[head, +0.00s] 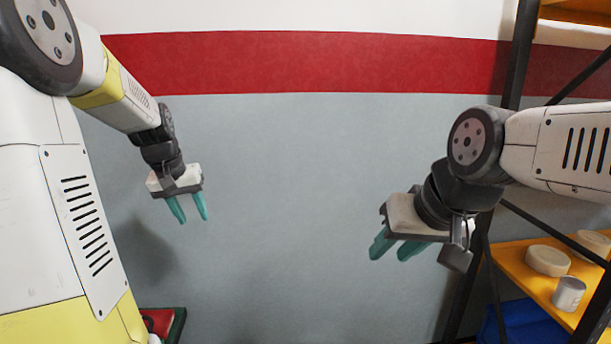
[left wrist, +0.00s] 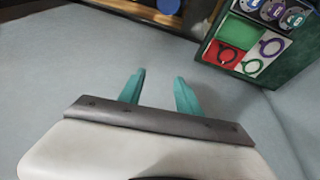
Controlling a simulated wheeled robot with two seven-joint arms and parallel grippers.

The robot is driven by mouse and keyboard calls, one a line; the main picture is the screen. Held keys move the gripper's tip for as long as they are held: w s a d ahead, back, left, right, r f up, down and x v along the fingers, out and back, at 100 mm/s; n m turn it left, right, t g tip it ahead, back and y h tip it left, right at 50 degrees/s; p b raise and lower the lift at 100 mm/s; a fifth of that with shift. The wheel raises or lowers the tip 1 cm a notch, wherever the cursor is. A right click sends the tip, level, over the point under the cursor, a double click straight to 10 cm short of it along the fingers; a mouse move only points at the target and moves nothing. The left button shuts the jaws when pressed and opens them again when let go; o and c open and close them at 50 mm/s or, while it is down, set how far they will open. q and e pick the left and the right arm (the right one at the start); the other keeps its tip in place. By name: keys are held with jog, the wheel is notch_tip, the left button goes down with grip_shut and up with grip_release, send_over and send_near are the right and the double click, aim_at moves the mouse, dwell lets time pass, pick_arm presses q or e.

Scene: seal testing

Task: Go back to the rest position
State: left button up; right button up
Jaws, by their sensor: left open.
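My left gripper (head: 193,219) hangs in the air at the left of the head view, its two teal fingers apart and pointing down. It also shows in the left wrist view (left wrist: 161,75), with nothing between the fingers. My right gripper (head: 388,256) hangs in the air right of centre, its teal fingers apart with nothing visible between them. Neither gripper touches anything in view.
A shelf rack stands at the right; its yellow shelf (head: 515,263) holds a grey can (head: 569,293) and round pale items (head: 547,261). A blue bin (head: 522,324) is below. A dark green case (left wrist: 219,68) with coloured rings appears in the left wrist view.

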pick_arm(q)
jog(key=s+d+r+m+t, duration=0.1)
jog(key=s+d+r, duration=0.1)
jog(key=s+d, duration=0.4)
jog(key=s+d+r+m+t+h, duration=0.1)
jog(key=s+d+r, duration=0.2)
jog(key=s+d, duration=0.4)
jog(key=s, duration=0.8)
jog(key=shift+s+d+m, duration=0.25)
jog(key=shift+s+m, duration=0.05)
jog(key=shift+s, duration=0.05)
jog(key=shift+c, duration=0.5)
